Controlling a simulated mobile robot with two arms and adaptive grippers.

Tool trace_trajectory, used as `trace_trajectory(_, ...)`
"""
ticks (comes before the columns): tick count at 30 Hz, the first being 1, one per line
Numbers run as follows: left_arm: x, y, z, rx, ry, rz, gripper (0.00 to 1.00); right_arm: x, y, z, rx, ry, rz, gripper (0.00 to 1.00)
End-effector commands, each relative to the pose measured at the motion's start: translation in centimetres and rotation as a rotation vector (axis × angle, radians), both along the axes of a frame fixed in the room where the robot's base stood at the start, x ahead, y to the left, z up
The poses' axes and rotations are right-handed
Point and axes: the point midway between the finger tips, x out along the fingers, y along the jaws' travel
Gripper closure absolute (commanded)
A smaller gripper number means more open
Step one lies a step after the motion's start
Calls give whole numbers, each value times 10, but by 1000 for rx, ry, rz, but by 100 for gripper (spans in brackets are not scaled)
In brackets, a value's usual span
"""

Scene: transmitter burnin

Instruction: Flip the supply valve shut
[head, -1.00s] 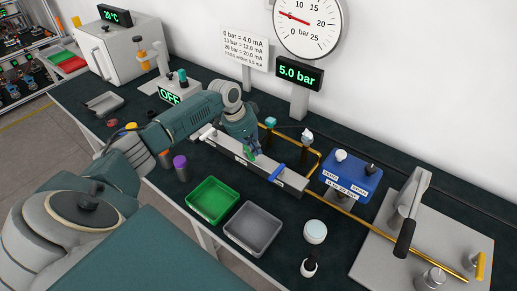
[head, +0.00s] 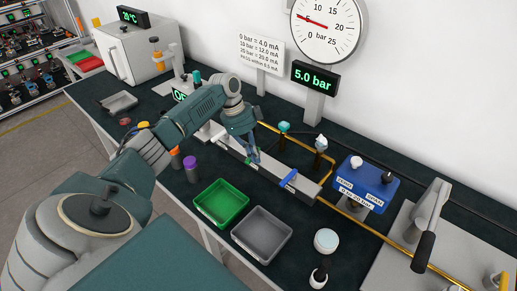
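A grey manifold block (head: 270,174) lies on the bench with small white labels, too small to read, on its front. A blue lever handle (head: 288,179) sits on it towards its right end. A small bit of green (head: 247,161), possibly another valve handle, shows by my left gripper (head: 253,158). The gripper points down at the block, to the left of the blue lever and apart from it. The fingers hide most of the green part, and I cannot tell whether they touch it or how far they are open. My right gripper is out of view.
The pressure display (head: 315,77) reads 5.0 bar. A green tray (head: 206,213) and a grey tray (head: 237,235) lie in front of the block. A blue box (head: 366,181) and a hand pump lever (head: 424,250) stand to the right. A purple-topped cylinder (head: 191,168) stands left.

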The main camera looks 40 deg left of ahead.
Motion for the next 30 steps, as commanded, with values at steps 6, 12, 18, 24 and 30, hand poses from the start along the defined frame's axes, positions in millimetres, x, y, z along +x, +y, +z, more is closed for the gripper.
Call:
trace_trajectory(6, -3, 5, 0, 0, 2, 2, 100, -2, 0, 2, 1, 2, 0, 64)
trace_trajectory(12, -4, 7, 0, 1, 1, 1, 100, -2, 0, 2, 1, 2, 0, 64)
trace_trajectory(18, -4, 7, 0, 1, 1, 2, 100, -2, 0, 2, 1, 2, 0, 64)
trace_trajectory(24, -4, 7, 0, 1, 1, 2, 100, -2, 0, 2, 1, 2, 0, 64)
trace_trajectory(30, -2, 2, 1, 0, 1, 1, 100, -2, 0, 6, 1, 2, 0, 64)
